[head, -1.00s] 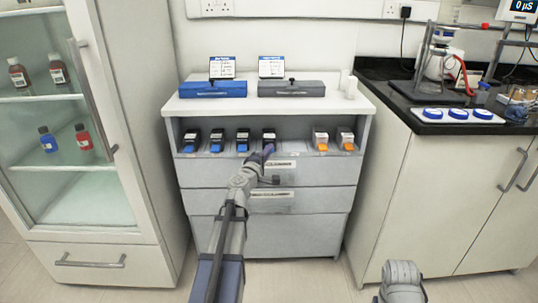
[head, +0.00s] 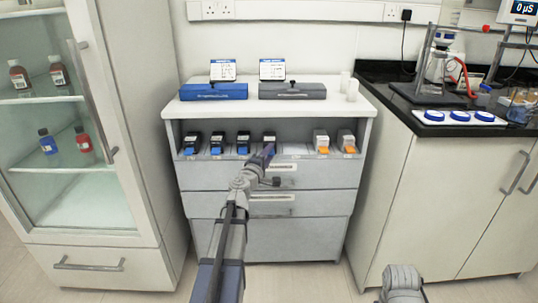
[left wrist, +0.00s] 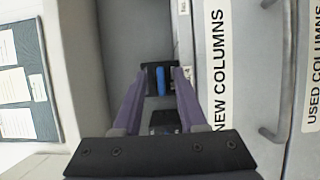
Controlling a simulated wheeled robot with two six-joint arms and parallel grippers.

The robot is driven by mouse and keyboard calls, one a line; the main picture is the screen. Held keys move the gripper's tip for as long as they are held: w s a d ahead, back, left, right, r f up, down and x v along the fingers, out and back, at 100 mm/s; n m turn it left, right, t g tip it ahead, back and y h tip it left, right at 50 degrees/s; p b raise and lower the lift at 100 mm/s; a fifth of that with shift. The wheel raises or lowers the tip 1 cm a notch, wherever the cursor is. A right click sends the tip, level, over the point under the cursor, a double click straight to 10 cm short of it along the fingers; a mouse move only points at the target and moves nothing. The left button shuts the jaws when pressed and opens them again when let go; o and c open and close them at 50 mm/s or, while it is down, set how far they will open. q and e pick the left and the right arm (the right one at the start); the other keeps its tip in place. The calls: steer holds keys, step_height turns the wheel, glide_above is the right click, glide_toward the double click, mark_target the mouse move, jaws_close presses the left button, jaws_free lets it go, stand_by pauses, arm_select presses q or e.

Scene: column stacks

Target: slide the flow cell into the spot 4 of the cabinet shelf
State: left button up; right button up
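The flow cell (head: 269,137), a black block, stands in the fourth place from the left on the cabinet shelf (head: 295,158). My left gripper (head: 268,152) is at the shelf front, just before it, and hides its lower front. In the left wrist view the purple fingers stand apart (left wrist: 161,88). A black block with a blue strip (left wrist: 159,76) shows at their tips; it looks a little wider than the gap and seems to lie at or just beyond the tips. Contact is hard to judge. My right gripper is not in view.
Several black blocks with blue fronts (head: 217,143) stand left of the flow cell. Two white ones with orange fronts (head: 321,142) stand right, past an empty place. Drawers (head: 270,205) lie below. A glass-door fridge (head: 60,150) is left and a black bench (head: 440,120) right.

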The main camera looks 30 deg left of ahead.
arm_select(q)
steer(key=shift+s, duration=0.1)
steer(key=s+d, duration=0.1)
steer(key=s, duration=0.6)
steer(key=shift+s, duration=0.3)
